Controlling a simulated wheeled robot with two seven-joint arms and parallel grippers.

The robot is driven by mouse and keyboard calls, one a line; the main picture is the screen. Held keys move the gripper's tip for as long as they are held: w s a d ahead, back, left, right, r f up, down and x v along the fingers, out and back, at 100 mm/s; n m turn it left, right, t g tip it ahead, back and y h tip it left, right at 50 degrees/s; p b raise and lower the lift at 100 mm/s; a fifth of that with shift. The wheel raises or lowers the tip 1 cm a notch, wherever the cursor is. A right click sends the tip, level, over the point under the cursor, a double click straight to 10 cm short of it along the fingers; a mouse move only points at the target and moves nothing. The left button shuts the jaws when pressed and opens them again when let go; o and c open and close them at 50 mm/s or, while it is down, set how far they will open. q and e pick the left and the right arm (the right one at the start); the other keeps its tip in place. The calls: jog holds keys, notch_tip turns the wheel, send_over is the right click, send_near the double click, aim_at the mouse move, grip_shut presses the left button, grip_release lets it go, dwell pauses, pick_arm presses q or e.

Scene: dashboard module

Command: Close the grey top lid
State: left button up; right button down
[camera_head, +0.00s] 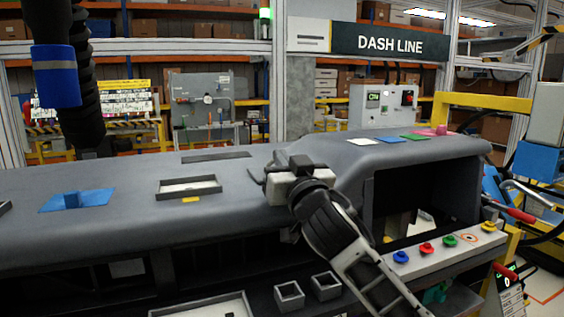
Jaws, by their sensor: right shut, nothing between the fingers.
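A long dark grey dashboard (120,212) runs across the view. A shallow open tray-like recess (188,187) with a dark rim is in its top, left of centre, and a flat dark strip (217,156) lies behind it. I cannot tell for sure which part is the grey top lid; my right gripper may hide some of it. My right gripper (262,176) is shut and empty, at the dashboard's top just right of the recess. I cannot tell if it touches the surface. My left arm hangs down at the upper left; its gripper does not show.
White, blue, green and pink pieces (390,139) lie on the raised right part. An open cavity (410,200) is below. Coloured buttons (427,249) and two square cups (326,286) are in front.

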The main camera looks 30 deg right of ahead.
pick_arm(q)
jog(key=shift+s+f, duration=0.1)
jog(key=shift+s, duration=0.05)
pick_arm(e)
jog(key=shift+f, duration=0.25)
